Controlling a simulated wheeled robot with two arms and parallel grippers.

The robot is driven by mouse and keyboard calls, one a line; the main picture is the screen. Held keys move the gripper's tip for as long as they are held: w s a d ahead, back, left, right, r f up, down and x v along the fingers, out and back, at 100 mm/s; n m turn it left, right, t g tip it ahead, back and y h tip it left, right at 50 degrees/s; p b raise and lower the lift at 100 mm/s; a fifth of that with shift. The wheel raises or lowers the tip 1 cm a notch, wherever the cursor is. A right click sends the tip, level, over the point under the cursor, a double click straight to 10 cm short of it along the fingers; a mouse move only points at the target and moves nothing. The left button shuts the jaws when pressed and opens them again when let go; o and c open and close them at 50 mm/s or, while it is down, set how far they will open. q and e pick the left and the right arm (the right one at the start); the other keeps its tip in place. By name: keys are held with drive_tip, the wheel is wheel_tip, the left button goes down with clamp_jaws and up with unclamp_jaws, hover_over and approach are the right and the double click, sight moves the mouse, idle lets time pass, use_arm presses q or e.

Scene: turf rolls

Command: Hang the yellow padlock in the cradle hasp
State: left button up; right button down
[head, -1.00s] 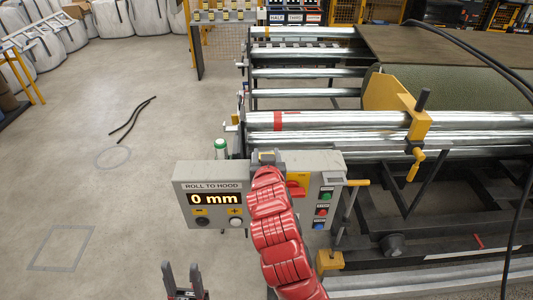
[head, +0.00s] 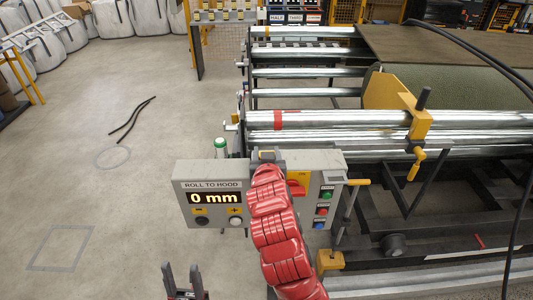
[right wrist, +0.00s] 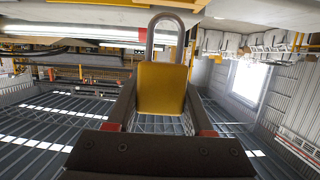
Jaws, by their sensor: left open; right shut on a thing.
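The yellow padlock (right wrist: 162,88) is between the fingers of my right gripper (right wrist: 160,97) in the right wrist view. Its grey shackle (right wrist: 166,20) points to the top of the picture, in front of a silver roller and a pale surface. My right gripper is shut on the padlock body. In the head view my red right arm reaches up over the control box; the padlock cannot be made out there. My left gripper (head: 186,284) is open and empty at the bottom edge, above the floor. I cannot clearly make out the cradle hasp in either view.
The control box (head: 208,190) reads "ROLL TO HOOD 0 mm", with buttons at its right. Behind it lie silver rollers (head: 340,120) and a yellow bracket (head: 420,125) with a crank. Dark cables hang at the right. The floor (head: 70,190) at left is mostly clear.

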idle(0.4)
drive_tip(key=shift+b, duration=0.4)
drive_tip(key=shift+b, duration=0.35)
idle(0.7)
drive_tip(key=shift+f+b, duration=1.95)
drive_tip(key=shift+f, duration=0.65)
drive_tip(key=shift+c, duration=1)
unclamp_jaws()
drive_tip(key=p+v, duration=1.7)
drive_tip(key=p, duration=0.3)
drive_tip(key=shift+s, duration=0.25)
